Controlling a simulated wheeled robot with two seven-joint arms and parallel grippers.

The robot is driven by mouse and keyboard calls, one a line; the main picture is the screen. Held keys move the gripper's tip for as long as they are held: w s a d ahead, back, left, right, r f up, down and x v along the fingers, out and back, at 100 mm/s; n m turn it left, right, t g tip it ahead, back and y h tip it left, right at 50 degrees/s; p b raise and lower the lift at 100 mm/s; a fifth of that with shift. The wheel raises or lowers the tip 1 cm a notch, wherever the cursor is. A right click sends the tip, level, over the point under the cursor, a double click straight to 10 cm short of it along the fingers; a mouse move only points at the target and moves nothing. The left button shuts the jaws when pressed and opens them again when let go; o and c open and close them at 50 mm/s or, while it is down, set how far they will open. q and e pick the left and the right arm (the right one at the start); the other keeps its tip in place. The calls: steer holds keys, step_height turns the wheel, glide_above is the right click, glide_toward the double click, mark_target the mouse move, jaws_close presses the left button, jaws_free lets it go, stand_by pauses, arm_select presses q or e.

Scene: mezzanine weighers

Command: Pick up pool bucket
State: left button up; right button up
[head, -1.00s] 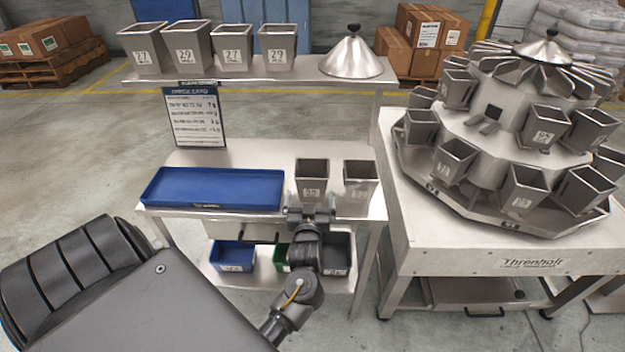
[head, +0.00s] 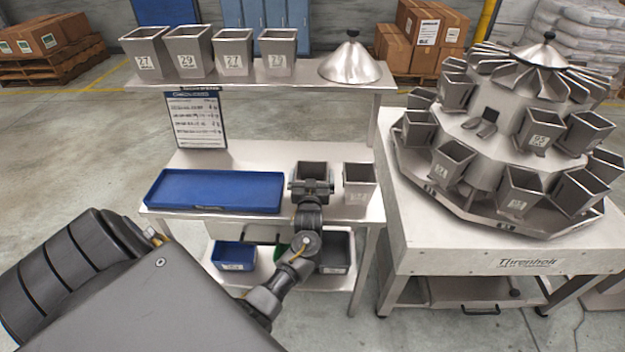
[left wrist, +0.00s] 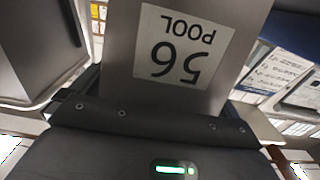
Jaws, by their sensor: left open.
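The pool bucket (head: 311,168) is a grey metal tapered bucket standing upright on the steel bench, right of the blue tray. In the left wrist view the bucket (left wrist: 200,20) fills the middle, its label reading "56 POOL" upside down. My left gripper (head: 311,187) is at the near side of this bucket and covers its front in the head view. The jaws are open, with the bucket close in front of the palm; I cannot tell whether they touch it. My right gripper is not in view.
A second similar bucket (head: 359,184) stands close on the right. The blue tray (head: 215,190) lies to the left, with a check card (head: 195,118) behind it. More buckets (head: 233,52) and a metal cone (head: 351,65) stand on the upper shelf. The weigher (head: 490,150) is at right.

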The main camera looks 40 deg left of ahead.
arm_select(q)
steer(key=shift+w+a, duration=0.25)
steer(key=shift+w, duration=0.1)
steer(key=c, duration=0.9)
